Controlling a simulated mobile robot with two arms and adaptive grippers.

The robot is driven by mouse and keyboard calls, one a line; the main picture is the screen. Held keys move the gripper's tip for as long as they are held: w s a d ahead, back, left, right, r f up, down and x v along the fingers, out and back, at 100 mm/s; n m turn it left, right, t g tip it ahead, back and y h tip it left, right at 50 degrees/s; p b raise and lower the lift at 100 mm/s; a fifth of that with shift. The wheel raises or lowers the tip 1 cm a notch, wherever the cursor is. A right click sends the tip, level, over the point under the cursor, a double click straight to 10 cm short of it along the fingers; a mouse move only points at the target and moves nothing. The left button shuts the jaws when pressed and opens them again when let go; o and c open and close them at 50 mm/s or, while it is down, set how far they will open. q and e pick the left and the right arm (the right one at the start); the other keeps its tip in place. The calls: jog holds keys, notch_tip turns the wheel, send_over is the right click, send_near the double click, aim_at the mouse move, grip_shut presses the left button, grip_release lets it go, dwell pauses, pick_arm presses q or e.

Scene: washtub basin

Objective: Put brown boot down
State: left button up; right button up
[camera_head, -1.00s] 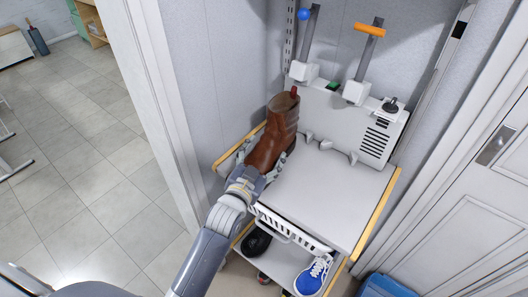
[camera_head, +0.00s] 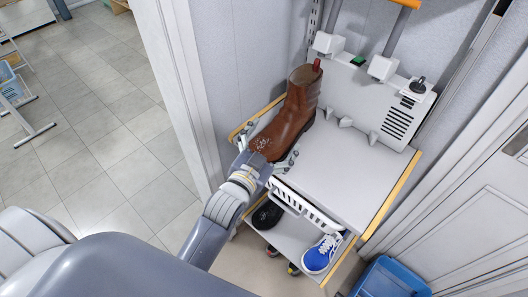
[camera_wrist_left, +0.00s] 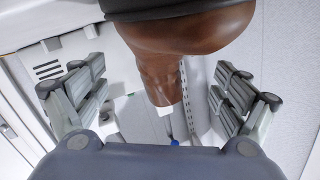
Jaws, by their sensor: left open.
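The brown boot (camera_head: 291,120) stands upright on the left part of the white shelf top (camera_head: 345,170), its toe toward me. My left gripper (camera_head: 268,148) is at the toe end, with its fingers spread on either side of the boot. In the left wrist view the brown boot (camera_wrist_left: 185,35) fills the top middle, and my open left gripper (camera_wrist_left: 160,95) shows clear gaps between its fingers and the boot. My right gripper is not in view.
A white machine (camera_head: 375,100) with levers stands at the back of the shelf top. Below are a blue-and-white sneaker (camera_head: 321,254) and a black shoe (camera_head: 267,215). A blue bin (camera_head: 392,279) sits at the lower right. The right part of the shelf top is clear.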

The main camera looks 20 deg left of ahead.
pick_arm(q)
jog(key=s, duration=0.4)
jog(key=shift+s+a+r, duration=0.1)
jog(key=shift+s+a, duration=0.05)
jog(key=shift+s, duration=0.1)
jog(key=shift+s+r+b, duration=0.2)
jog(key=shift+s+b, duration=0.15)
jog(key=shift+s, duration=0.45)
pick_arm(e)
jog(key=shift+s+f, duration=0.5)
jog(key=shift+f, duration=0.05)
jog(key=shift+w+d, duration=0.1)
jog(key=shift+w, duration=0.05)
